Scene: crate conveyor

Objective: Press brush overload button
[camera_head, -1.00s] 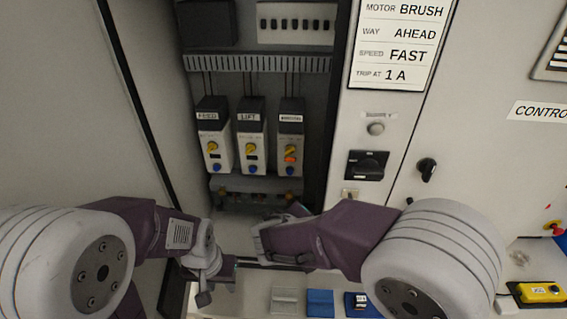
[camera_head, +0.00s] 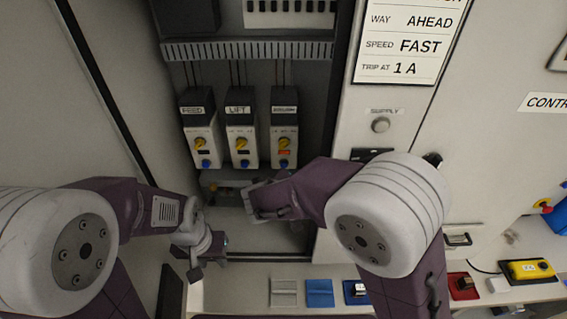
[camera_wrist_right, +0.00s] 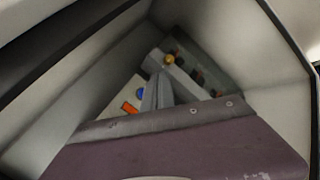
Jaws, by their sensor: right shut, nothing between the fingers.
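Three overload units hang in the cabinet: FEED (camera_head: 200,130), LIFT (camera_head: 241,130) and a third (camera_head: 284,128) on the right, its label too small to read. Each has a yellow dial and a blue button at its lower end; the third unit's blue button (camera_head: 284,164) sits below an orange patch. My right gripper (camera_head: 252,200) is below the units in the head view. In the right wrist view its fingers (camera_wrist_right: 159,88) are shut and empty, beside a blue button (camera_wrist_right: 140,93) and an orange patch (camera_wrist_right: 130,108); I cannot tell contact. My left gripper (camera_head: 208,255) hangs lower left, jaw state unclear.
A slotted cable duct (camera_head: 250,50) runs above the units. Colored blocks (camera_head: 320,292) and a yellow box (camera_head: 530,270) lie on the ledge below.

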